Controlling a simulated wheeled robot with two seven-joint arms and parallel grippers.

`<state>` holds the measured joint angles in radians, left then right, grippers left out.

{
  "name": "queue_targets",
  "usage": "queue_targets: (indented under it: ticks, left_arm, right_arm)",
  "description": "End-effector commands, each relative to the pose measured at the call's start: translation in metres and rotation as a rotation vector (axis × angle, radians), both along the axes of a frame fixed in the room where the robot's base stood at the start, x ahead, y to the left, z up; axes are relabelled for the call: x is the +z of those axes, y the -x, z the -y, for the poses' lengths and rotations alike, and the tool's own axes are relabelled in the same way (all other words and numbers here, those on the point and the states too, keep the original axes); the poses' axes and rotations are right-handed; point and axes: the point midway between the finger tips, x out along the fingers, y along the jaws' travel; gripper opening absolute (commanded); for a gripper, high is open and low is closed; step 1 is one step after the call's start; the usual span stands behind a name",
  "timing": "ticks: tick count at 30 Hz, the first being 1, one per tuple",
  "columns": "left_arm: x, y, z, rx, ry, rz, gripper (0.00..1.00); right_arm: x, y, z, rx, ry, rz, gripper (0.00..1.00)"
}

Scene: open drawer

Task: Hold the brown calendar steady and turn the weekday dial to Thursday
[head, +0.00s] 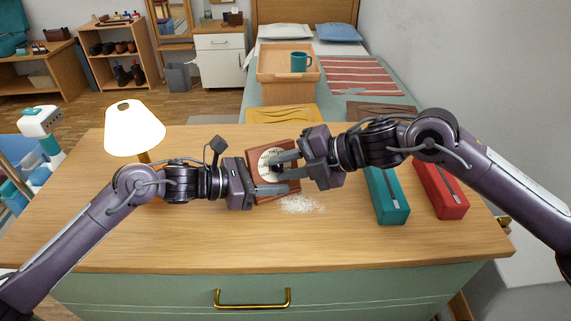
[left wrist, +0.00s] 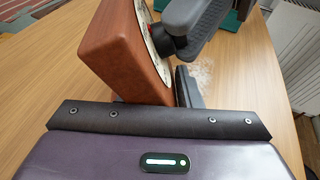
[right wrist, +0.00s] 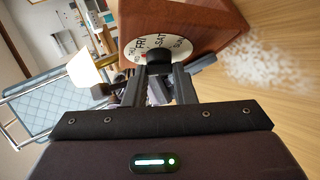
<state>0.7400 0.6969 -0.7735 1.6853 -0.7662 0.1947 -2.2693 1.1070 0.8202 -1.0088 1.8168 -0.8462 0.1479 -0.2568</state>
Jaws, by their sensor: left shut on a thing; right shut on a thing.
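The brown calendar (head: 257,149) stands on the desk, with a white weekday dial (head: 268,160) on its face. In the right wrist view the dial (right wrist: 134,47) shows FRI and SAT, with parts of other days at its edges; the pointer is not clear. My left gripper (head: 272,188) is shut on the calendar's body; the left wrist view shows the calendar (left wrist: 122,50) between its fingers. My right gripper (head: 279,163) is shut on the black knob (right wrist: 158,56) at the dial's centre. Its fingers hide part of the dial.
White grains (head: 303,204) lie on the desk in front of the calendar. A teal box (head: 388,197) and a red box (head: 441,190) lie to the right, under my right arm. A lit lamp (head: 135,130) stands at the left. The desk front (head: 250,245) is clear.

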Motion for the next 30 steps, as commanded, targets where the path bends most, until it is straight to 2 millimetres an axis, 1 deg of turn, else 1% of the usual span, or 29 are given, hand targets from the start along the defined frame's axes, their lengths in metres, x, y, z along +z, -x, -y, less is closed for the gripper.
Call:
queue_targets:
  ticks: [1, 12, 21, 30]
  left_arm:
    - [-0.0089, 0.0017, -0.0010, 0.001, -0.014, -0.015, 0.18]
    - [-0.0087, 0.0019, -0.0008, 0.000, -0.013, -0.014, 0.18]
    - [-0.0085, 0.0020, -0.0006, 0.000, -0.013, -0.014, 0.18]
    - [-0.0085, 0.0021, -0.0004, 0.000, -0.013, -0.014, 0.18]
  right_arm:
    - [-0.0020, 0.0014, -0.0006, -0.014, -0.035, -0.018, 0.01]
    - [-0.0017, 0.0016, -0.0007, -0.105, -0.215, -0.099, 0.01]
    - [-0.0005, 0.0017, -0.0006, -0.130, -0.267, -0.119, 0.01]
    - [0.0000, 0.0016, -0.0008, -0.132, -0.272, -0.121, 0.01]
